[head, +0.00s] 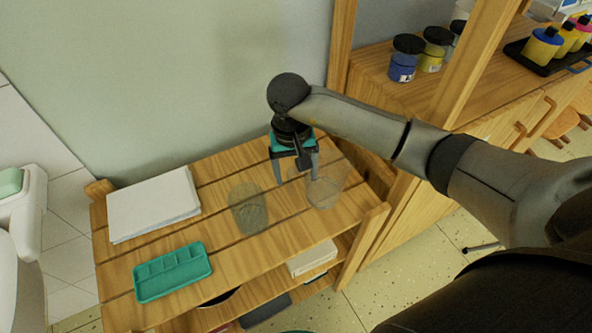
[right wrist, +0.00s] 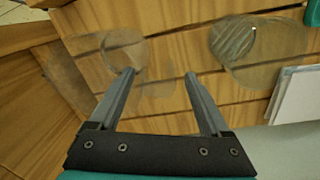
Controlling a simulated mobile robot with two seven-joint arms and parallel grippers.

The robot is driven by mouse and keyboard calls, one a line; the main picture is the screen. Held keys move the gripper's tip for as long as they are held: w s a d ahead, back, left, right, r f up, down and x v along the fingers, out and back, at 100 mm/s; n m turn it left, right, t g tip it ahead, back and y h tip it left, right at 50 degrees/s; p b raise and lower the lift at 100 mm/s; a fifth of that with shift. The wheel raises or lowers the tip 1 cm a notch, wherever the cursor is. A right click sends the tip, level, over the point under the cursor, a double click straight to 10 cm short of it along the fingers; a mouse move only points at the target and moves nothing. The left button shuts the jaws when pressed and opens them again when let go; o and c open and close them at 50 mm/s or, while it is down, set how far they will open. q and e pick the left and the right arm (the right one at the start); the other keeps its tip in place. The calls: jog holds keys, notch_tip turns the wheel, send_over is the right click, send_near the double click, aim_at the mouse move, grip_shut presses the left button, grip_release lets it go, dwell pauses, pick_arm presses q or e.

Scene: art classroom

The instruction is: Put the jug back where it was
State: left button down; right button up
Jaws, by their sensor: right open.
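Two see-through vessels stand upright on the slatted wooden shelf unit (head: 225,255). The right one is a clear jug-like vessel (head: 325,190); it also shows in the right wrist view (right wrist: 122,50). The left one is a greyer vessel (head: 248,212), also in the right wrist view (right wrist: 232,40). I cannot tell for sure which is the jug. My right gripper (head: 296,176) is open and empty, pointing down just behind and left of the right vessel. In the right wrist view its fingertips (right wrist: 160,73) are apart, one overlapping that vessel's outline. Contact cannot be told. My left gripper is out of view.
A white paper stack (head: 153,205) and a teal palette (head: 172,272) lie on the left of the top. A wall rises behind. A wooden cabinet (head: 455,80) with paint jars (head: 404,58) stands at right. Bare slats lie in front of the vessels.

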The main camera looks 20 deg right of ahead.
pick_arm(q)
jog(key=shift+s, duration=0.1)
pick_arm(e)
jog(key=shift+r, duration=0.1)
jog(key=shift+r, duration=0.15)
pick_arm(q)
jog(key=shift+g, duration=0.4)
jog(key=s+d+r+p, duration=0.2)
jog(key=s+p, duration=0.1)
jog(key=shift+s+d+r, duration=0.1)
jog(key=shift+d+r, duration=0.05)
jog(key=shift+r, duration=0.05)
pick_arm(e)
notch_tip(320, 180, up, 12)
jog(key=shift+a, duration=0.35)
